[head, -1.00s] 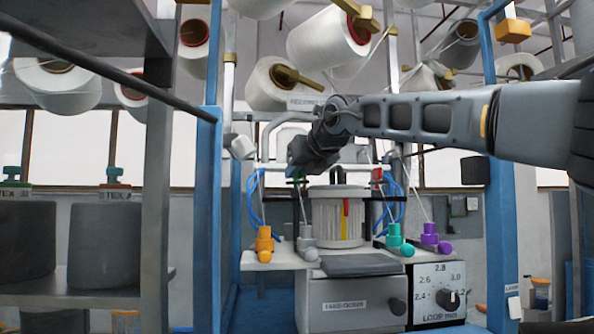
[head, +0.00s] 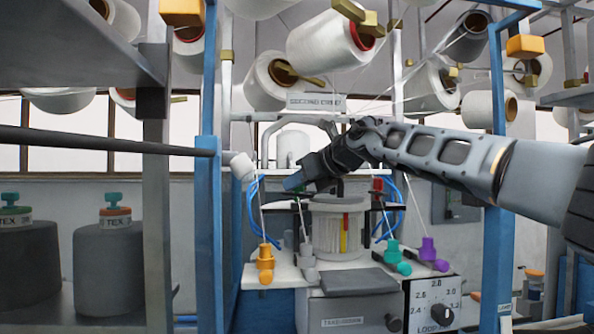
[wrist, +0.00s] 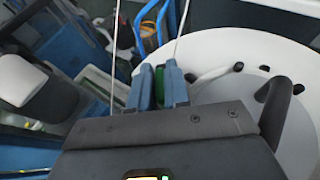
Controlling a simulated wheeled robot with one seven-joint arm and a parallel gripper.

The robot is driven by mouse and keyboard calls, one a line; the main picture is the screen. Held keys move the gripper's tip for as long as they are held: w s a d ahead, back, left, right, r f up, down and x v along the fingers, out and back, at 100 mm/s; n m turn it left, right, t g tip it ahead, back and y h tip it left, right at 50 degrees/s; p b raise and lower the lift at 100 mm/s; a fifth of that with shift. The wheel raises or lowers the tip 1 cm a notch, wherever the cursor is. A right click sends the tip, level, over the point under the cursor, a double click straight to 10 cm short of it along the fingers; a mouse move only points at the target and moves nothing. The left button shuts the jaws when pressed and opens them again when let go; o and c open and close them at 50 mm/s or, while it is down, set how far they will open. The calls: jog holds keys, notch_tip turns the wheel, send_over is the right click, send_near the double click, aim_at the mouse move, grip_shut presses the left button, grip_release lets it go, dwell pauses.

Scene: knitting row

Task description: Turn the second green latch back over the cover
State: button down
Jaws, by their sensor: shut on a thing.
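My gripper (head: 293,182) is at the left side of the white ribbed cylinder (head: 326,230) on the knitting machine. The wrist view shows the two blue fingers (wrist: 160,82) close together with a green latch (wrist: 160,74) between them. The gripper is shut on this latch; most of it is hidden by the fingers. The round white cover (wrist: 225,60) fills the right of the wrist view, beside the fingers. In the head view my gripper hides most of the latch's side of the cover. A red latch (head: 377,186) stands upright at the cover's right side.
Blue posts (head: 207,200) flank the machine. Thin yarns run down to orange (head: 265,258), grey, teal (head: 396,258) and purple (head: 431,255) guides in front. Blue hoses curve beside the cylinder. White yarn cones (head: 330,42) hang above.

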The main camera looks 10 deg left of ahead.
jog(key=shift+r+n+g+y, duration=0.1)
jog(key=shift+n+g+y, duration=0.3)
jog(key=shift+n, duration=0.2)
jog(key=c, duration=1.2)
grip_release()
jog(key=shift+d, duration=0.1)
jog(key=shift+b+v, duration=1.8)
jog(key=shift+v, duration=2)
jog(key=shift+o, duration=0.3)
